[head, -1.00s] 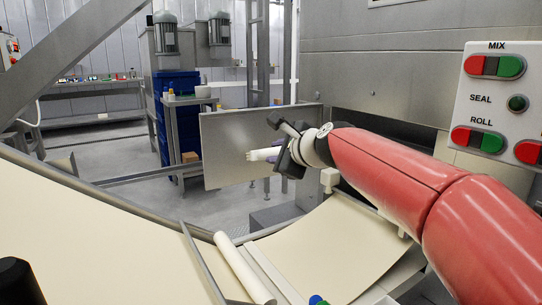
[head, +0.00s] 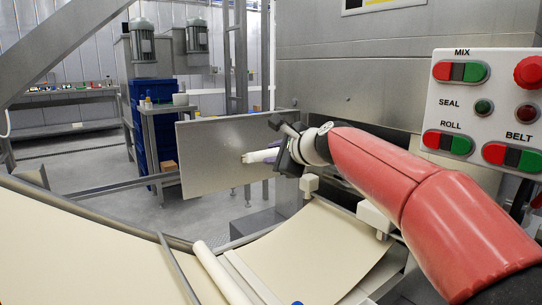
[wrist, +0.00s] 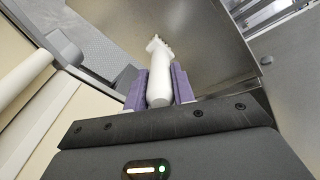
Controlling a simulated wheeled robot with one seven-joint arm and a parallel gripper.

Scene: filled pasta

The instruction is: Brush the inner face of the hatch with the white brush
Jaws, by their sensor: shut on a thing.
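The white brush (wrist: 157,75) is held between the purple-padded fingers of my gripper (wrist: 159,88) in the wrist view, with its bristle head pointing away from me. The hatch (head: 215,160) is an open grey metal panel left of my gripper (head: 272,157) in the head view. The brush (head: 260,156) shows there in front of the hatch's right half, with its head toward the panel. I cannot tell whether the bristles touch the panel. The hatch's plain face (wrist: 200,38) also fills the upper middle of the wrist view.
A button panel (head: 480,110) stands at the right. Cream dough sheets (head: 310,250) and a white roller (head: 220,272) lie below my arm. A grey machine wall (head: 340,60) rises behind my arm.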

